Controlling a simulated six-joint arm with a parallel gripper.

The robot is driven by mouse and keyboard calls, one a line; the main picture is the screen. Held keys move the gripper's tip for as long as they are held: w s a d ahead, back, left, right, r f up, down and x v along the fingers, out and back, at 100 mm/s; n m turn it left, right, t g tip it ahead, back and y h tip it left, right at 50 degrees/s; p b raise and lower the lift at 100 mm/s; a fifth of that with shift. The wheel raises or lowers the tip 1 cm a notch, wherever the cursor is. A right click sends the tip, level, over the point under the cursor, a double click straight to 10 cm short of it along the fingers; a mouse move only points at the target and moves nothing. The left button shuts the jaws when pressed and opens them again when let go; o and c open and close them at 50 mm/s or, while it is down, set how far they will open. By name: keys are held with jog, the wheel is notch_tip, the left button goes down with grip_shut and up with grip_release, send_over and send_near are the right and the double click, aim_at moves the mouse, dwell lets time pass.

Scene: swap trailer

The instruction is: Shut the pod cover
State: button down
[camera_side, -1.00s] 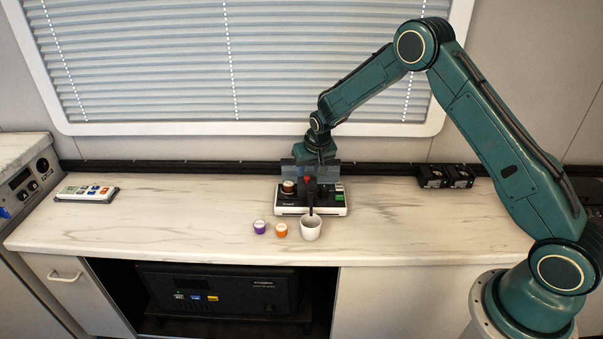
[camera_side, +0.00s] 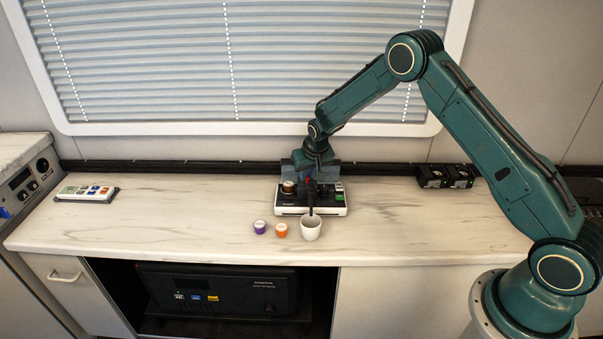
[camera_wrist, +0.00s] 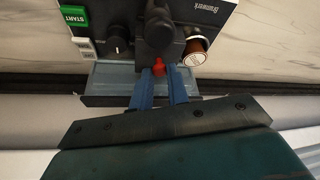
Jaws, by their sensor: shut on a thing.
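The coffee machine (camera_side: 285,210) stands on the counter, a low white and black box with a black upright part in its middle. The black pod cover (camera_wrist: 160,30) shows at the top middle of the wrist view, with a red tab (camera_wrist: 158,66) on the end near my gripper. My gripper (camera_wrist: 160,78) has its blue fingers at either side of the red tab and is shut on it. In the side view my gripper (camera_side: 308,177) is low behind the machine. How far the cover is tilted, and the pod seat under it, I cannot tell.
A white cup (camera_side: 311,229) stands in front of the machine, with orange (camera_side: 280,230) and purple (camera_side: 259,227) pods to its left. The machine carries a brown-topped pod (camera_wrist: 194,52) and a green START button (camera_wrist: 73,15).

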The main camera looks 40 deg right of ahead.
jog(key=shift+w+a, duration=2.2)
jog(key=c, duration=1.4)
grip_release()
jog(key=shift+o, duration=0.2)
jog(key=shift+s+r, duration=0.1)
jog(key=shift+r, duration=0.05)
jog(key=v, duration=1.3)
jog(key=shift+r, duration=0.25)
jog(key=shift+s, duration=0.15)
